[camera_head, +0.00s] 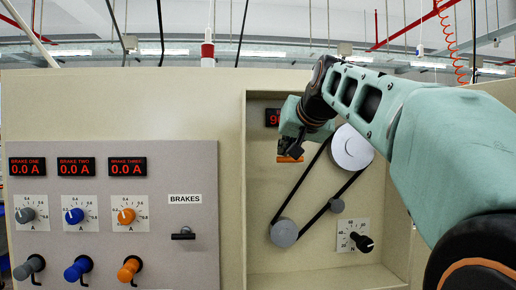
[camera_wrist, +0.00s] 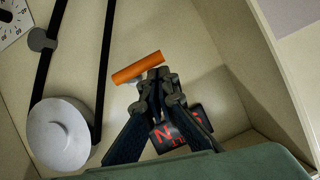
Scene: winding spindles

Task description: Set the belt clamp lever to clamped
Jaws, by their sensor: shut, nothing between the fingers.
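An orange lever handle (camera_head: 289,159), which I take for the belt clamp lever, shows just below my gripper (camera_head: 291,147) in the head view. In the wrist view the orange bar (camera_wrist: 138,67) lies tilted, its right end higher, just beyond the tips of my gripper (camera_wrist: 158,80). The fingers are shut with nothing between them. I cannot tell whether the fingertips touch the bar. The lever's mount and pivot are mostly hidden behind the fingers, and I cannot read any position marks.
A black belt (camera_head: 302,186) runs between a large pulley (camera_head: 351,148) and a small pulley (camera_head: 284,233) in a recess. A dial (camera_head: 362,242) sits lower right. A red-digit display (camera_head: 272,118) is partly covered by my arm. The brakes panel (camera_head: 110,225) stands left, beyond the recess wall.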

